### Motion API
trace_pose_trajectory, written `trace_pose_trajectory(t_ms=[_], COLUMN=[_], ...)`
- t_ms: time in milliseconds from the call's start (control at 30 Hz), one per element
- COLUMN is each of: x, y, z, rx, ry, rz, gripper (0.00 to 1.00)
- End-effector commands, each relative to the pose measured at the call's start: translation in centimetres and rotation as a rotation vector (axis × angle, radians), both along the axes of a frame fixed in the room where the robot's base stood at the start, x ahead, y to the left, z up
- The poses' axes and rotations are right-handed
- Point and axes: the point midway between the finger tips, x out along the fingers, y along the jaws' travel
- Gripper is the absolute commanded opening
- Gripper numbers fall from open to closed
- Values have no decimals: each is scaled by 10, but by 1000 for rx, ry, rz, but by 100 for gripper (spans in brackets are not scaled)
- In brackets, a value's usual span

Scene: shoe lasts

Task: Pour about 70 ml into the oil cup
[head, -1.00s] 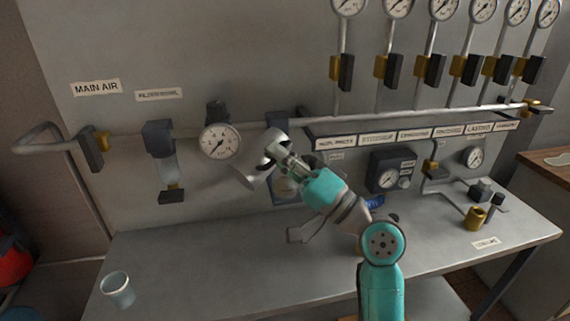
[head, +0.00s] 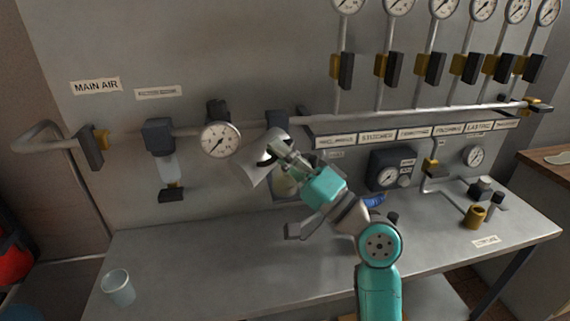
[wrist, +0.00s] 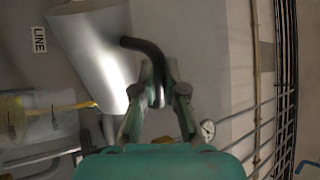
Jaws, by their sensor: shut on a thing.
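My gripper (head: 275,155) is shut on the dark handle (wrist: 143,46) of a shiny metal jug (head: 254,172). The jug is held in the air, tilted, in front of the wall panel. In the wrist view, the jug body (wrist: 92,48) is left of the fingers. Its inside and any liquid are hidden. I cannot tell for sure which thing is the oil cup. A pale cup (head: 118,289) stands at the bench's left front, and a small brass cup (head: 475,216) stands at its right. Both are apart from the jug.
The bench (head: 190,265) is mostly clear at the front. Behind the jug, the wall carries a gauge (head: 220,140), a clear-bowled unit (head: 167,165) and pipes. A partly hidden unit (head: 283,190) is just behind the jug. A regulator box (head: 390,172) is to the right.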

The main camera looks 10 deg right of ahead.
Motion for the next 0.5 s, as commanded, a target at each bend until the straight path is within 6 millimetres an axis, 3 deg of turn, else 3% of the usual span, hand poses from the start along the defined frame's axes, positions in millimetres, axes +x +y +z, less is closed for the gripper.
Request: trace_pose_trajectory(t_ms=[500], x=[-1], y=[0], z=[3], rx=[36], ry=[11], rz=[2], gripper=[0])
